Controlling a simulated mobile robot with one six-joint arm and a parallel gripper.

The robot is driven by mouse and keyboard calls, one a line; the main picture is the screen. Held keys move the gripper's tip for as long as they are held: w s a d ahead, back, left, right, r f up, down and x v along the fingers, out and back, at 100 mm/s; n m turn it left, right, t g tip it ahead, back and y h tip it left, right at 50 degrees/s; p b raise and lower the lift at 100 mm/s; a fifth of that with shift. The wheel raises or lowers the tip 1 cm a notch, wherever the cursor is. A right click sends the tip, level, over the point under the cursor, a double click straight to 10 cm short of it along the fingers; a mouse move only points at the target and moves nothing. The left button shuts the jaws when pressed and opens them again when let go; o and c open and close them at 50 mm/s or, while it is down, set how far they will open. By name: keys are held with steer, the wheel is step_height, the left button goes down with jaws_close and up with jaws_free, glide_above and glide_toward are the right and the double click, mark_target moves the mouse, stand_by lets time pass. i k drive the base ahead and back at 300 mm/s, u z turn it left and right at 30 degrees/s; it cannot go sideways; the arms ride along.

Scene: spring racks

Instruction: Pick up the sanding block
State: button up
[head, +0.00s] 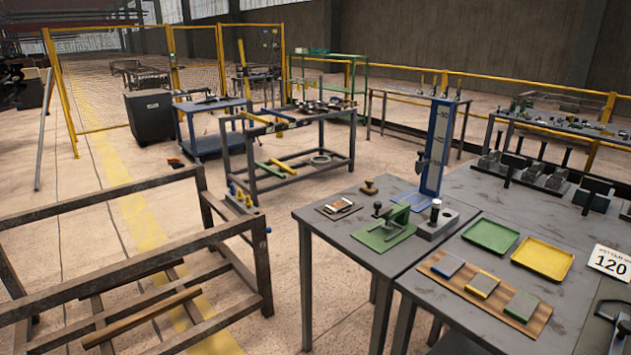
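Three small flat blocks lie in a row on a brown wooden board (463,289) on the right-hand grey table. One is blue-grey (448,265), one is grey with yellow edges (482,284), and one is grey-green (521,306). They look like sanding blocks, but I cannot tell which one the task names. A small brown knobbed piece (369,187) stands at the back of the left-hand table. My gripper is not clearly in view.
Green (491,236) and yellow (542,259) trays lie behind the board. A card reading 120 (611,263) stands at right. A green press-like fixture (385,235) and tall blue gauge (439,148) stand behind. A rusty frame (120,265) fills the left foreground; floor between is clear.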

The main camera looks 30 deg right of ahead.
mark_target(368, 189)
steer(key=u, duration=0.05)
steer(key=i, duration=1.4)
steer(key=u, duration=0.05)
